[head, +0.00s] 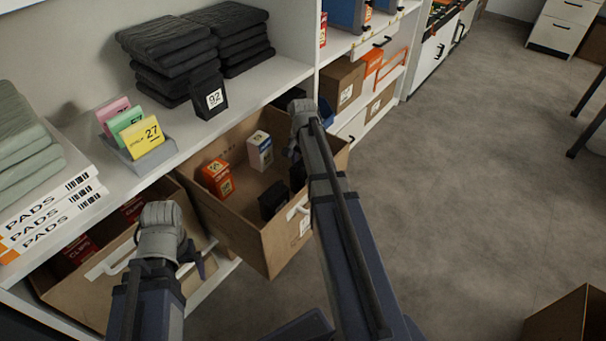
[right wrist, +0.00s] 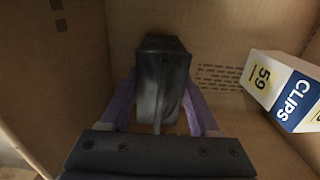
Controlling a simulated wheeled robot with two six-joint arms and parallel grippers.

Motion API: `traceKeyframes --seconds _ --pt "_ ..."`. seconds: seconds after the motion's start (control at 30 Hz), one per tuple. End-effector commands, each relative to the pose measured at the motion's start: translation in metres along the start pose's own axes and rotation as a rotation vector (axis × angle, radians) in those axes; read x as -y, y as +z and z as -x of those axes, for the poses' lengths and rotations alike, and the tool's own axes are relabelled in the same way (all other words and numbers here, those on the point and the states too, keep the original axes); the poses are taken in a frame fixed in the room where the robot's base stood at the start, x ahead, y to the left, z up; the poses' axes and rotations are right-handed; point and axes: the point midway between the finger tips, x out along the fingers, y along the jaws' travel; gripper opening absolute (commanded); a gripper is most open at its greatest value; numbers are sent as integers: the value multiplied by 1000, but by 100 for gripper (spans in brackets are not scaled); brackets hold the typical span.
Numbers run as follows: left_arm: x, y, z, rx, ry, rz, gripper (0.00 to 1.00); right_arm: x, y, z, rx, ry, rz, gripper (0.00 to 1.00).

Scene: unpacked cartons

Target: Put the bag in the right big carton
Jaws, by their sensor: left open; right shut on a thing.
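The black bag (right wrist: 162,85) is between the purple fingers of my right gripper (right wrist: 162,112) in the right wrist view. The gripper is shut on it and holds it inside a carton, near a CLIPS box (right wrist: 287,92). In the head view the right big carton (head: 265,243) stands open under my right arm, which mostly hides that gripper. A dark shape (head: 272,201) there may be the bag; I cannot tell whether it touches the floor. My left gripper (head: 199,264) is open and empty above the left big carton (head: 85,297).
The right carton holds an orange box (head: 217,177) and a white box (head: 260,151). The shelf (head: 215,128) above carries a card holder (head: 141,148), folded dark cloths (head: 165,50) and a black pack (head: 209,96) marked 92.

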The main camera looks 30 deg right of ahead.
Motion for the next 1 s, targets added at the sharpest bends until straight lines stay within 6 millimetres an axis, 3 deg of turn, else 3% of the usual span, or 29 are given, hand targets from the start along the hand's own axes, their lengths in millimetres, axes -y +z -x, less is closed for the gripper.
traceKeyframes --seconds 0.37,0.4,0.6,1.0 --pt "-1 0 -4 0 1 -1 92 0 0 -4 0 0 0 0" --pt "0 0 -2 0 1 -1 92 0 0 -2 0 0 0 67" --pt "0 0 -2 0 1 -1 92 0 0 -2 0 0 0 89" --pt "0 0 1 0 0 0 92 0 0 1 0 0 0 92"
